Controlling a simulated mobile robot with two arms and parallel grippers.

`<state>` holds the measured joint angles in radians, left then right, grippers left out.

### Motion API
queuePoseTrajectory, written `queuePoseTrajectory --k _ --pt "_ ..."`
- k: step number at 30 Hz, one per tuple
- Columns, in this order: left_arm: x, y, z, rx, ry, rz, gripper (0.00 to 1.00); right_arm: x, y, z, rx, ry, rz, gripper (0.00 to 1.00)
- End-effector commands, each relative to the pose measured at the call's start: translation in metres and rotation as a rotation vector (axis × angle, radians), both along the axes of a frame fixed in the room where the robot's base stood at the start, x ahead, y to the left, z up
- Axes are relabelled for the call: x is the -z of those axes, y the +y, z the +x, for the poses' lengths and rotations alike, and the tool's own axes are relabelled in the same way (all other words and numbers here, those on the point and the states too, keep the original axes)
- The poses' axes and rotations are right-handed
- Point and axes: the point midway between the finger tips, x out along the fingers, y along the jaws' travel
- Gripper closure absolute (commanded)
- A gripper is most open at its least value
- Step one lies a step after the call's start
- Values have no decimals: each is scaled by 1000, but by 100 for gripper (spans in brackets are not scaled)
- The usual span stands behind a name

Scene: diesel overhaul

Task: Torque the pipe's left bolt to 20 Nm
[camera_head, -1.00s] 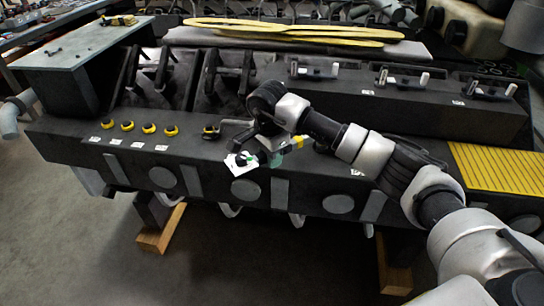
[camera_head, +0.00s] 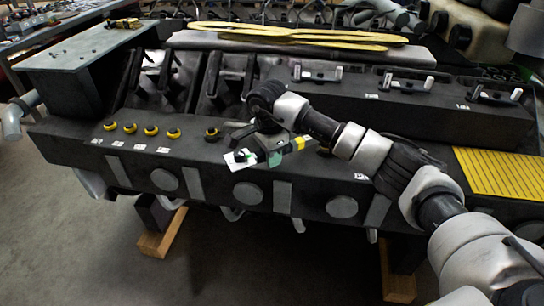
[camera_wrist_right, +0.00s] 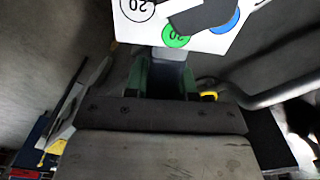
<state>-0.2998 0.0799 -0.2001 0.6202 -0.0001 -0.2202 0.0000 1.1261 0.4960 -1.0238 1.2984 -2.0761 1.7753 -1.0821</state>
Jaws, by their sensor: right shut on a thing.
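My right gripper (camera_head: 275,157) is low over the front edge of the dark engine block (camera_head: 345,178). Its green fingers show in the right wrist view (camera_wrist_right: 165,75), shut on a narrow grey piece. A white card (camera_head: 240,158) is beside the fingers in the head view; in the wrist view the card (camera_wrist_right: 205,40) carries "20" in circles, one green, with a blue disc and a dark bar across it. A yellow-banded tool part (camera_head: 300,143) shows on the other side of the hand. The pipe and its left bolt cannot be made out clearly. My left gripper is out of view.
Several yellow-and-black caps (camera_head: 151,130) stand on the block's ledge at left. A raised dark housing with grey brackets (camera_head: 318,73) lies behind the arm. A yellow ribbed plate (camera_head: 497,172) is at right. A grey curved tube (camera_wrist_right: 270,92) is close to the hand in the wrist view.

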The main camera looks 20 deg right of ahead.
Motion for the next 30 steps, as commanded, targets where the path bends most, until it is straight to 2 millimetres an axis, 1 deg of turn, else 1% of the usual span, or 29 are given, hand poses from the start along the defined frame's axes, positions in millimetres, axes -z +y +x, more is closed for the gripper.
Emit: queuePoseTrajectory --k 1,5,14,25,30 --pt "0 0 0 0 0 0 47 -4 2 2 -13 -13 4 100" --pt "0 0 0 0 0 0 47 -4 2 3 -11 -13 4 100" --pt "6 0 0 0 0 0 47 -4 3 11 35 -13 5 100" --pt "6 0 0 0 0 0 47 -4 3 12 43 -13 5 100" --pt "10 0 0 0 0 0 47 -3 3 17 74 -14 4 100"
